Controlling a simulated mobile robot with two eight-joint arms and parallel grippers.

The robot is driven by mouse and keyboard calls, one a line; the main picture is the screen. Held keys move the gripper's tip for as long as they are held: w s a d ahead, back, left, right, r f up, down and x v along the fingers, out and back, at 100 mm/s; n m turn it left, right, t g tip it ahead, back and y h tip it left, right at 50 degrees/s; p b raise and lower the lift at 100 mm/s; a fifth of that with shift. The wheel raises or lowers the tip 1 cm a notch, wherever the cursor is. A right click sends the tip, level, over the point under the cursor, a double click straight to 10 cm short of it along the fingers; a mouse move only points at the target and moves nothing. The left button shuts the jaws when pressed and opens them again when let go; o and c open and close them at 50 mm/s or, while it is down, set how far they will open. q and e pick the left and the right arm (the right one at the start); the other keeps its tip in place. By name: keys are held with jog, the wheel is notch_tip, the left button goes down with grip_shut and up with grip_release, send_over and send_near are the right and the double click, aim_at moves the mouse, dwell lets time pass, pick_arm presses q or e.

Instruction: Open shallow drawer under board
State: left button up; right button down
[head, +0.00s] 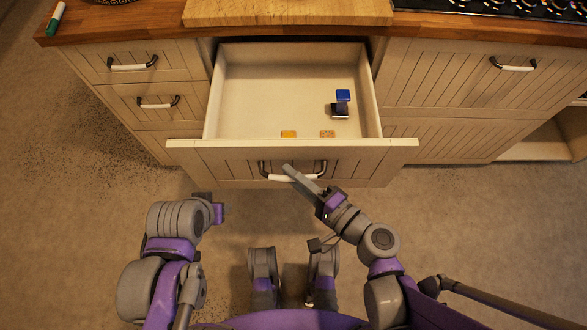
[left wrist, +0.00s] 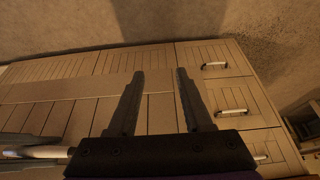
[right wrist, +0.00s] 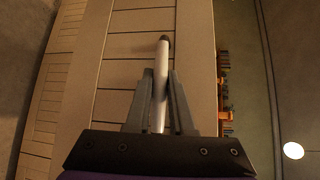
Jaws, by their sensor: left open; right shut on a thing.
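The shallow drawer (head: 290,85) under the wooden board (head: 290,11) is pulled well out, and its inside shows. Its front panel (head: 225,164) carries a white handle with dark ends (head: 277,177). My right gripper (head: 290,171) is shut on this handle. In the right wrist view the white handle bar (right wrist: 163,90) runs between the two fingers (right wrist: 160,100). My left gripper (left wrist: 155,95) is open and empty, apart from the drawer; its fingertips are not clear in the head view.
Inside the drawer lie a blue-topped object (head: 343,96) and two small yellowish pieces (head: 288,134). Closed drawers with handles flank it left (head: 133,63) and right (head: 513,64). A green marker (head: 55,18) lies on the countertop. Floor is free at left.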

jog(key=c, duration=0.8)
grip_release()
pick_arm(q)
jog(key=shift+d, duration=0.1)
